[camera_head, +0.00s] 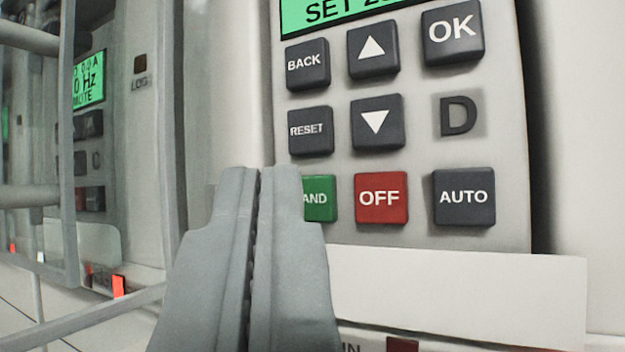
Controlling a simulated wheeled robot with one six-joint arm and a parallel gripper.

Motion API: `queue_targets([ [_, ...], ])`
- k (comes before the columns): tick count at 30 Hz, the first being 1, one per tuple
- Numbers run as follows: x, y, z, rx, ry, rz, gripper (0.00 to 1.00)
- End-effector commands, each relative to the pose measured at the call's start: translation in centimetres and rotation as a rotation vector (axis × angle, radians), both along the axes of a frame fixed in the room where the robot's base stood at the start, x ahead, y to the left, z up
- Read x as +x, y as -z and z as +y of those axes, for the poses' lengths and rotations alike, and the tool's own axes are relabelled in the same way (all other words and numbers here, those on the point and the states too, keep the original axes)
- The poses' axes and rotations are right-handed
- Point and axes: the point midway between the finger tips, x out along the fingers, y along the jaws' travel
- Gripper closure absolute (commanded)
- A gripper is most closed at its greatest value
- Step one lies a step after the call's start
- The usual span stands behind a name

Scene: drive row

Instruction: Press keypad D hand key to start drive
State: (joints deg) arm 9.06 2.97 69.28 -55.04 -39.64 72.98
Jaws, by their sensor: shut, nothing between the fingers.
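Keypad D (420,228) fills the right half of the view, marked with a dark letter D (459,115). Its green key (318,199) is at the lower left of the keypad, left of the red OFF key (381,198). Only "AND" of its label shows; its left part is hidden behind my gripper. My gripper (258,170) is shut and empty, its fingertips overlapping the left edge of the green key in the picture. I cannot tell whether they touch it.
BACK (308,64), RESET (310,131), arrow, OK (453,33) and AUTO (464,197) keys surround it. A green display (345,12) is cut off above. A blank pale plate (460,295) lies below. At left are grey rails (68,150) and another keypad with a green display (88,80).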

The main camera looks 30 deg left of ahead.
Motion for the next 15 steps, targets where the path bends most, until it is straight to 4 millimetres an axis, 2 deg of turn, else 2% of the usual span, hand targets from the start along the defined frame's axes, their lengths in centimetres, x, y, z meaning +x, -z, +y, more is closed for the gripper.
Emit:
queue_targets([
  [15,0.63,-0.01,0.0,0.0,0.0,0.0,1.0],
])
